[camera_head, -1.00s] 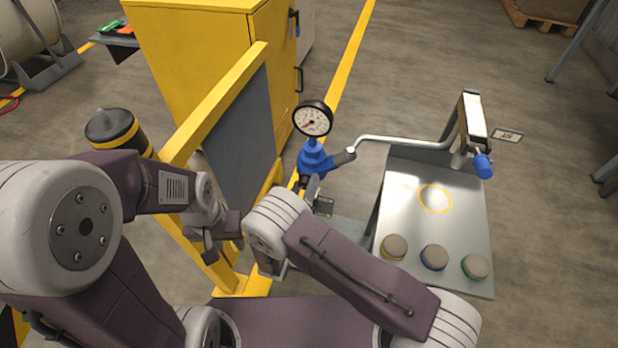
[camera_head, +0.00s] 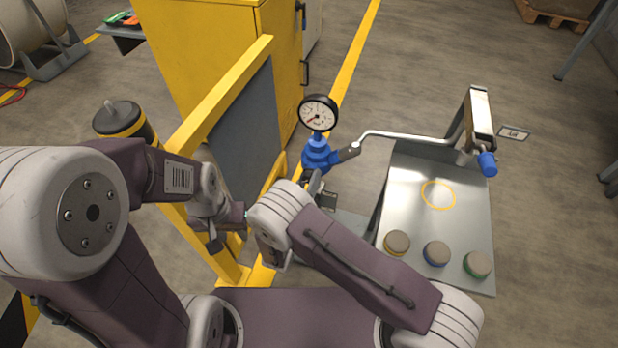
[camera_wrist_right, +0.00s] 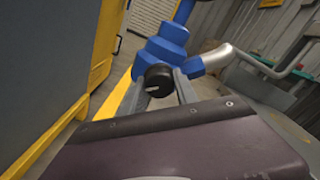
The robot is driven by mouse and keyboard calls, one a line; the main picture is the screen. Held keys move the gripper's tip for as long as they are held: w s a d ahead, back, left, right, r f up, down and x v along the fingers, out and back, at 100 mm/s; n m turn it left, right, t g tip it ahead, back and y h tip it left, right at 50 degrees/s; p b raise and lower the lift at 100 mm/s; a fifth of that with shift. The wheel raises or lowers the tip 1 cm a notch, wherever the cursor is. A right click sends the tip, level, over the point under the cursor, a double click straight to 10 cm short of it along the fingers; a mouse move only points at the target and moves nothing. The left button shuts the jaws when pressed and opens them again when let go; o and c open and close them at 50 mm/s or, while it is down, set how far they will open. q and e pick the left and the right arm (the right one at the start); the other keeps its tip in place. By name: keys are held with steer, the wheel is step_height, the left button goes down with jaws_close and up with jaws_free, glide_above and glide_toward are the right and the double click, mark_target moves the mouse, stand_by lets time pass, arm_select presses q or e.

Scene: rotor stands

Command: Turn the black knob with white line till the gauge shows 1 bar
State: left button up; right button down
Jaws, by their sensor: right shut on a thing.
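The black knob with a white line (camera_wrist_right: 158,80) sits below the blue regulator body (camera_wrist_right: 165,45) in the right wrist view. My right gripper (camera_wrist_right: 162,92) is shut on the knob, one finger on each side. In the head view, my right gripper (camera_head: 315,188) reaches the underside of the blue regulator (camera_head: 318,156), where the knob is mostly hidden. The round white gauge (camera_head: 318,113) stands on top; its red needle points to the lower left, and its numbers are too small to read. My left gripper (camera_head: 226,226) is beside the yellow frame, away from the regulator.
A metal pipe (camera_head: 410,135) runs right from the regulator to a post with a blue handle (camera_head: 487,164). A yellow frame (camera_head: 212,105) and yellow cabinet (camera_head: 225,50) stand to the left.

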steer(key=m+p, duration=0.1)
steer(key=m, duration=0.3)
steer(key=shift+a+m, duration=0.1)
steer(key=shift+m, duration=1.3)
steer(key=shift+f, duration=0.1)
steer(key=c, duration=0.9)
jaws_free()
steer(key=shift+c, duration=0.2)
